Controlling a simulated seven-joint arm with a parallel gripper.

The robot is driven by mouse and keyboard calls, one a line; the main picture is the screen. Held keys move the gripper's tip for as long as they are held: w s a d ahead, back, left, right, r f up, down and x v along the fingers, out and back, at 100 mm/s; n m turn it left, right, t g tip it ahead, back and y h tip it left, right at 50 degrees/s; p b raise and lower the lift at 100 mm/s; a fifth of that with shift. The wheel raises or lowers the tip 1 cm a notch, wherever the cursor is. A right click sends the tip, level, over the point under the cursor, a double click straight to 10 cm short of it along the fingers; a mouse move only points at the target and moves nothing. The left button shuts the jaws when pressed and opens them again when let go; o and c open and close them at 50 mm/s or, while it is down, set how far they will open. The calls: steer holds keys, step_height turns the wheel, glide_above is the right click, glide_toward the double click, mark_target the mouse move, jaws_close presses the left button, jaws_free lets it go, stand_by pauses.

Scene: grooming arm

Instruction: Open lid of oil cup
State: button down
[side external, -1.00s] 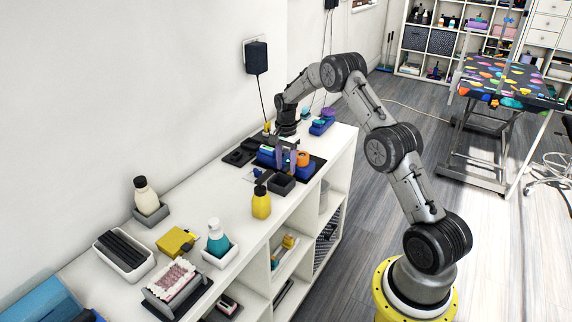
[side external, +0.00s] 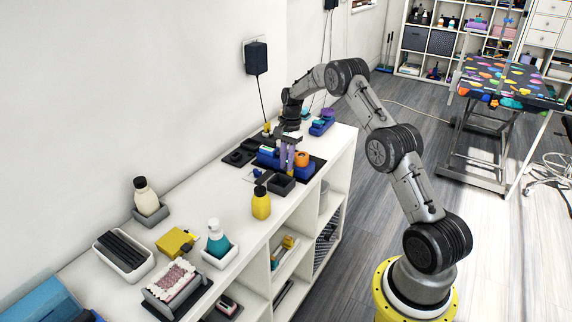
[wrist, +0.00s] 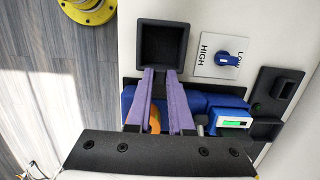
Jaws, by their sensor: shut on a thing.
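My gripper (wrist: 161,73) points down with its two long purple fingers, which also show in the side view (side external: 287,168). The fingertips are close together at the edge of a dark square open-topped box (wrist: 162,23), also seen in the side view (side external: 281,186). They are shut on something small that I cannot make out. I cannot tell whether it is the oil cup's lid, and I cannot pick out the oil cup for certain. A blue unit (wrist: 205,102) with a round orange part (side external: 302,158) lies beneath and beside the fingers.
A plate with a blue HIGH/LOW knob (wrist: 230,59) lies beside the box. A yellow bottle (side external: 261,203) stands close in front. A blue and purple item (side external: 322,123) is behind. The white counter (side external: 215,190) has free room left of the bottle.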

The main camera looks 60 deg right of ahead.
mark_target(285, 168)
steer(key=shift+d+r+y, duration=0.2)
steer(key=shift+d+y, duration=0.2)
steer(key=shift+y, duration=0.5)
steer(key=shift+d+r+y, duration=0.25)
steer(key=shift+d+y, duration=0.1)
steer(key=shift+y, duration=0.55)
steer(key=shift+d+r+y, duration=0.2)
steer(key=shift+d+y, duration=0.2)
steer(key=shift+y, duration=0.5)
steer(key=c, duration=0.8)
jaws_free()
steer(key=shift+r, duration=0.55)
step_height(285, 168, up, 2)
steer(key=shift+s+r, duration=0.1)
steer(key=shift+r, duration=0.15)
steer(key=s+a+r, duration=0.7)
steer(key=s+r, duration=0.2)
steer(key=s, duration=0.2)
steer(key=shift+s+a+r, duration=0.2)
steer(key=shift+s, duration=0.15)
